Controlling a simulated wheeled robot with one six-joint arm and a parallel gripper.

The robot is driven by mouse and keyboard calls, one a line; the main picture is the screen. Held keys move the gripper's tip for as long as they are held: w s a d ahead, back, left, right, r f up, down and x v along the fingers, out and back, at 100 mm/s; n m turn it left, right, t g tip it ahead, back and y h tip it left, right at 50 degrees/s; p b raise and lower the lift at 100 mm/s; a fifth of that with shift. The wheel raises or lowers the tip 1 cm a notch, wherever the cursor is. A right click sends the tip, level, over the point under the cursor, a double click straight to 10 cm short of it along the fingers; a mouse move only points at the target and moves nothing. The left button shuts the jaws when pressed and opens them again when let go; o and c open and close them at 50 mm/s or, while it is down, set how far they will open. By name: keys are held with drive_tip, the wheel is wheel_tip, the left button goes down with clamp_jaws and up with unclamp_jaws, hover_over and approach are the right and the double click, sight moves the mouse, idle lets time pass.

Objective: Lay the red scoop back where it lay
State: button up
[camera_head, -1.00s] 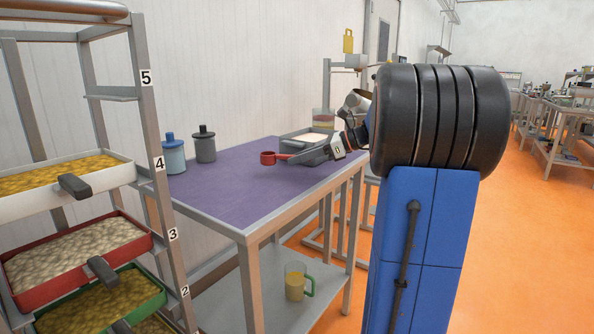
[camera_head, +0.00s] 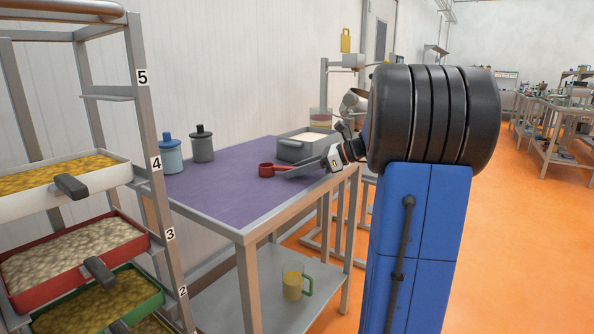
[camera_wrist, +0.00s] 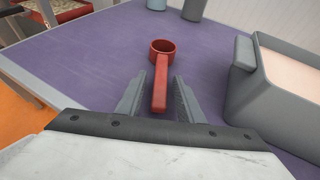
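The red scoop (camera_head: 268,170) lies near the middle of the purple table top (camera_head: 215,195), in front of the grey bin. In the wrist view the scoop (camera_wrist: 161,48) has its round cup pointing away and its handle between my gripper's fingers. My gripper (camera_wrist: 158,95) is open, with a gap on both sides of the handle. In the head view my gripper (camera_head: 300,171) reaches in from the right, low over the table.
A grey bin (camera_head: 296,150) with pale contents stands close to the right of the scoop; it also shows in the wrist view (camera_wrist: 245,85). A blue canister (camera_head: 171,156) and a dark grey canister (camera_head: 202,146) stand at the back left. A rack with trays (camera_head: 95,235) stands at the left. The table's front left is clear.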

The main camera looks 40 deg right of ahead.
drive_tip(key=shift+r, duration=0.1)
drive_tip(key=shift+s+d+r, duration=0.1)
drive_tip(key=shift+d+r, duration=0.05)
drive_tip(key=v, duration=1.1)
drive_tip(key=shift+s+d+r, duration=0.15)
drive_tip(key=shift+s+d, duration=0.05)
